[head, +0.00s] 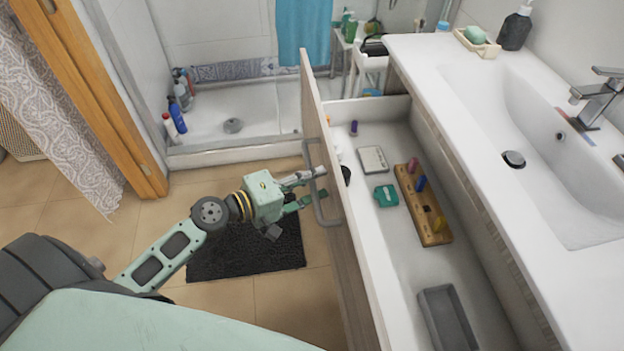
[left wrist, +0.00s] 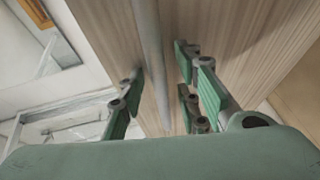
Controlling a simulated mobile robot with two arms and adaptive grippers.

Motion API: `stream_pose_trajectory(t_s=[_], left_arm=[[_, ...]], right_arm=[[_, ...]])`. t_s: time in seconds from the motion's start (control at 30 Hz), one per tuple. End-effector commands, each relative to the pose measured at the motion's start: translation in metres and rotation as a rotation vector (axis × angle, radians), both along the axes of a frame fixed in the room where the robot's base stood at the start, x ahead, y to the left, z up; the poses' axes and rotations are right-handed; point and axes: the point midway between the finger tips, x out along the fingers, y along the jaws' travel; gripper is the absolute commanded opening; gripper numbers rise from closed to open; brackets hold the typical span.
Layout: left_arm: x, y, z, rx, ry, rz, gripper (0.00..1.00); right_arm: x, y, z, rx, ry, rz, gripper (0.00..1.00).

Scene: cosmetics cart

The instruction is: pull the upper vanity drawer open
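The upper vanity drawer (head: 385,255) stands pulled out from under the white washbasin top, with its inside in plain view. Its wood-look front (head: 341,240) carries a grey bar handle (head: 322,213). My left gripper (head: 307,190) is at the handle, reaching in from the left. In the left wrist view the handle bar (left wrist: 152,50) runs between the parted fingers of my left gripper (left wrist: 163,98), with gaps showing beside it. The fingers look open around the bar rather than closed on it. My right gripper is in neither view.
In the drawer lie a wooden holder (head: 425,215), a green item (head: 386,196), a pale flat case (head: 373,160) and a grey tray (head: 446,318). A dark mat (head: 245,255) lies on the tiled floor below my left arm. A shower tray (head: 255,118) is behind.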

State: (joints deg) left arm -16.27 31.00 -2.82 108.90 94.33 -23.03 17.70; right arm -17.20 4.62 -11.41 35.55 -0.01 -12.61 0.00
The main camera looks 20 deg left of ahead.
Motion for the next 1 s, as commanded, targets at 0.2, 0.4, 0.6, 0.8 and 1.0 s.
stream_pose_trajectory(t_s=[0.2, 0.4, 0.6, 0.8, 1.0], left_arm=[[-0.001, 0.001, 0.000, -0.002, 0.001, 0.001, 0.31], [-0.022, 0.014, 0.003, -0.002, 0.005, 0.002, 0.31], [-0.058, 0.038, 0.011, -0.004, 0.005, 0.003, 0.31], [-0.086, 0.057, 0.018, -0.003, 0.004, 0.003, 0.31], [-0.098, 0.064, 0.021, -0.001, 0.001, 0.000, 0.31]], right_arm=[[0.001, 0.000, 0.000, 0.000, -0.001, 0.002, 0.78], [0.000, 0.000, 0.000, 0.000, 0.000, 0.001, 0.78], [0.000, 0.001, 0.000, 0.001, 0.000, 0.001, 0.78], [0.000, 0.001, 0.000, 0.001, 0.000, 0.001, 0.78], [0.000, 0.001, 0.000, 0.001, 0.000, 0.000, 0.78]])
